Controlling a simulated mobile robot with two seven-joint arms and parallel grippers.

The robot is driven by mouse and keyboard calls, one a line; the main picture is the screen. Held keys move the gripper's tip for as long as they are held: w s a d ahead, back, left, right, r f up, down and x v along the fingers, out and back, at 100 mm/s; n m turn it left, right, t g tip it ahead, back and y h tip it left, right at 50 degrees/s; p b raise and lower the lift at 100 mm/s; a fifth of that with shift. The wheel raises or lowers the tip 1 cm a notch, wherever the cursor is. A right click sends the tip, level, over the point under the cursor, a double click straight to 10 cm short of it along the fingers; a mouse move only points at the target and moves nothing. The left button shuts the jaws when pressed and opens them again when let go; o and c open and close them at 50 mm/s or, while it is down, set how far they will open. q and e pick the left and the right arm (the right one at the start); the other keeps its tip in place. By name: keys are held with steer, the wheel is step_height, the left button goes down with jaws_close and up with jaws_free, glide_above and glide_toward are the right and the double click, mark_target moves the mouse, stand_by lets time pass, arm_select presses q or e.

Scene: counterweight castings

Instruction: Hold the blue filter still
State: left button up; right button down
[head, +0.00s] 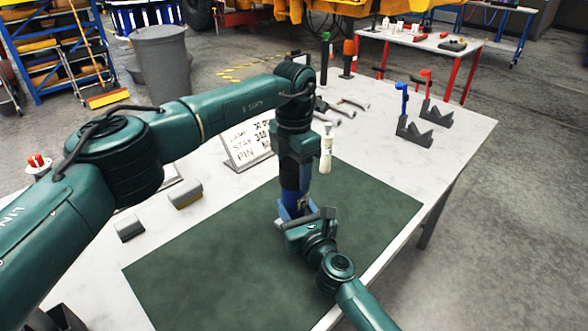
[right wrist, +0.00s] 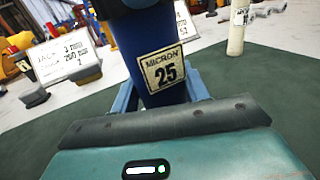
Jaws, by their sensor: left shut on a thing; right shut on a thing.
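The blue filter (head: 293,201) stands upright on the dark green mat (head: 215,255), mostly hidden by my grippers in the head view. In the right wrist view the filter (right wrist: 133,52) is a blue cylinder with a "MICRON 25" label (right wrist: 163,68). My right gripper (head: 294,213) is shut on its lower part, with light blue fingers on either side in the right wrist view (right wrist: 160,100). My left gripper (head: 291,180) points down from above, shut at the filter's dark upper end; its fingertips are hard to make out.
A white labelled bottle (head: 326,152) stands just right of the filter, close to my left gripper. A sign (head: 247,146) stands behind. Grey blocks (head: 185,195) lie left of the mat. Notched grey stands (head: 414,132) are at the back right. The mat's front left is clear.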

arm_select(q)
steer(key=m, duration=0.8)
steer(key=shift+m, duration=0.4)
steer(key=m, duration=0.9)
steer(key=shift+m, duration=0.3)
steer(key=o, duration=1.2)
steer(key=shift+c, duration=0.2)
step_height(320, 180, up, 12)
arm_select(e)
steer(key=c, duration=0.6)
jaws_free()
steer(key=shift+c, duration=0.2)
